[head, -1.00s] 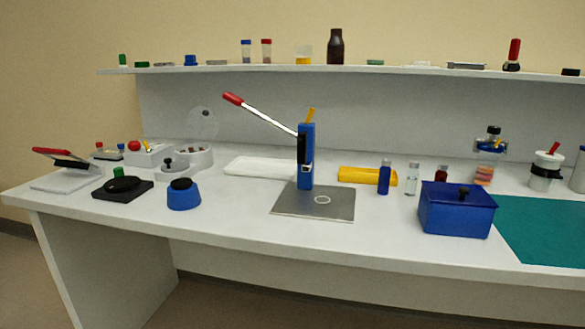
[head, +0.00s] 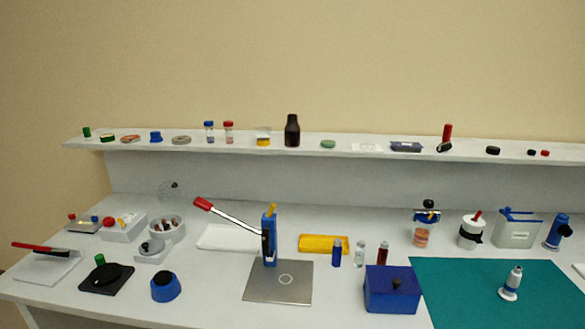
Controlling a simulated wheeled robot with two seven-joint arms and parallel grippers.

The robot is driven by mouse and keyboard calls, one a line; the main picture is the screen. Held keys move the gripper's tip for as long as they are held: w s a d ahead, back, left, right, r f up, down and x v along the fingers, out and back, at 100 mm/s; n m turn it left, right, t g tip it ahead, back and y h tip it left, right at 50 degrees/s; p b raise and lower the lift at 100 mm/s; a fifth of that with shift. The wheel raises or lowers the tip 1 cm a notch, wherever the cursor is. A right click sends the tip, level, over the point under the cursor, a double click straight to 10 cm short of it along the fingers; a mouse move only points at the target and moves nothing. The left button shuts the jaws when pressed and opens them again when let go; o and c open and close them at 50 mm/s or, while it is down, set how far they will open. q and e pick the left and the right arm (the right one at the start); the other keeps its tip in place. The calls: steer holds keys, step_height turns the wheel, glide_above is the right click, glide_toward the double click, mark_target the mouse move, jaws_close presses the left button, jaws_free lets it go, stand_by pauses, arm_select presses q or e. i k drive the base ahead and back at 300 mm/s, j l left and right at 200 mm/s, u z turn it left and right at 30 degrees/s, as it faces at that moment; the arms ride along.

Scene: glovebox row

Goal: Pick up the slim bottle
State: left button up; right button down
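Three small slim bottles stand upright side by side on the bench, right of centre: a blue one (head: 337,254), a clear one with a pale cap (head: 361,255) and a dark red one (head: 383,254). I cannot tell which of them is the slim bottle. They stand behind and left of a blue lidded box (head: 392,290), beside a yellow tray (head: 323,243). A dark brown bottle (head: 292,131) stands on the shelf. Neither of my grippers is in view.
A press with a red-tipped lever (head: 269,238) stands on a grey plate (head: 270,291) left of the bottles. A teal mat (head: 460,290) covers the right of the bench, with a small white and blue item (head: 511,284) on it. The shelf (head: 230,151) runs behind.

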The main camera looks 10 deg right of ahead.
mark_target(507, 292)
steer(key=z, duration=1.75)
steer(key=u, duration=0.5)
steer(key=i+l+u, duration=0.15)
steer(key=u, duration=0.3)
steer(key=l+u, duration=0.3)
steer(key=u, duration=0.2)
steer(key=i+l+u, duration=0.1)
steer(key=l+u, duration=0.5)
steer(key=l, duration=0.5)
steer(key=l+u, duration=0.15)
steer(key=l, duration=0.45)
steer(key=k+l+u, duration=0.15)
steer(key=l, duration=0.5)
